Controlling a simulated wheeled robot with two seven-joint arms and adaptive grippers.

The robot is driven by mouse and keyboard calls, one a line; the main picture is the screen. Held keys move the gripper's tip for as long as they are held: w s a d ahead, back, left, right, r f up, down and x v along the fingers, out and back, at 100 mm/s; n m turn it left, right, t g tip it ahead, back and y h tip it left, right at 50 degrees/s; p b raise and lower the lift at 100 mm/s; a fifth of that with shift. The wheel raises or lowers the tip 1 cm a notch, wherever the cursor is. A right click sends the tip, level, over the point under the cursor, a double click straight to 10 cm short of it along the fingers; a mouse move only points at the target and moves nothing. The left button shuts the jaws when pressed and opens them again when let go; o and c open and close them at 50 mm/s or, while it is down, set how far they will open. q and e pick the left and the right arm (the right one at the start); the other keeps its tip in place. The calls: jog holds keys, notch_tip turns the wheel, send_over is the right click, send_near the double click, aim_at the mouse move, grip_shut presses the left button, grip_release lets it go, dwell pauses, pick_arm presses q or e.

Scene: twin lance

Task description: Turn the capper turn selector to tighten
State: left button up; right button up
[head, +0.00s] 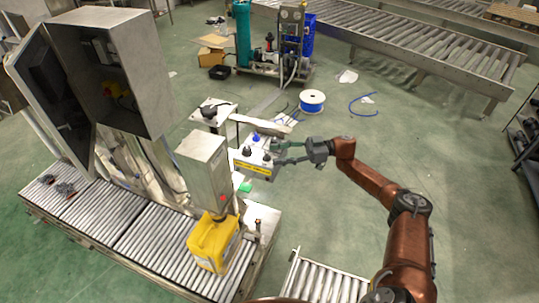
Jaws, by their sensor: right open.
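The capper control box (252,158) is a pale panel with a yellow label (252,168) along its lower part and several dark knobs and a blue button on its face. Which knob is the turn selector is too small to tell. My right gripper (276,153) reaches in from the right with its fingers apart, its tips close to the panel's right side. I cannot tell whether the tips touch a knob. My left gripper is not in view.
A yellow jug (213,243) stands on the roller conveyor (135,232) under the metal capper head (205,168). An open steel cabinet (118,70) stands behind it. A white cable spool (312,101) lies on the floor. The green floor at right is clear.

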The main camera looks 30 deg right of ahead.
jog(key=v, duration=0.8)
